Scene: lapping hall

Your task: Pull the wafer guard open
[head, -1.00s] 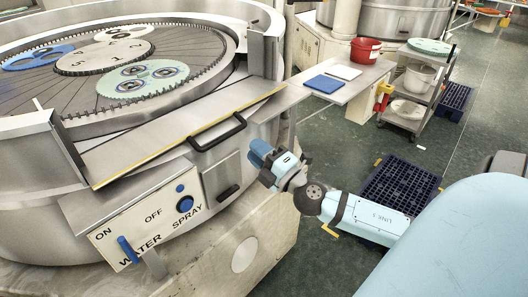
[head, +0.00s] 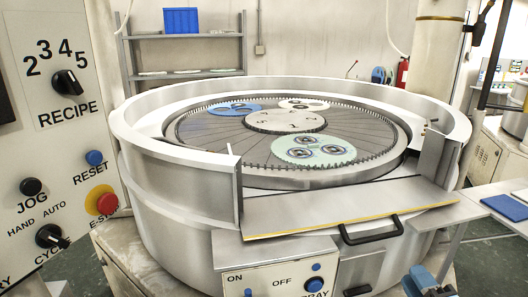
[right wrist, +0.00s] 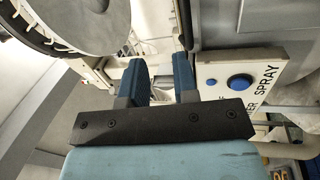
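The wafer guard (head: 335,212) is a flat metal panel with a yellow front edge. In the head view it lies across the front opening of the round lapping machine (head: 165,190). Its black bar handle (head: 372,232) sits on the front edge. My right gripper (head: 422,279) is at the bottom right of the head view, below and right of the handle and apart from it. In the right wrist view its two blue fingers (right wrist: 160,74) stand apart with nothing held between them. The handle is not clear in that view. My left gripper is not in view.
The water and spray panel (head: 262,281) is below the guard, and also in the right wrist view (right wrist: 258,88). A second black handle (head: 357,290) is under the guard's handle. A control cabinet (head: 60,150) stands left. A white side table (head: 490,207) with a blue pad is right.

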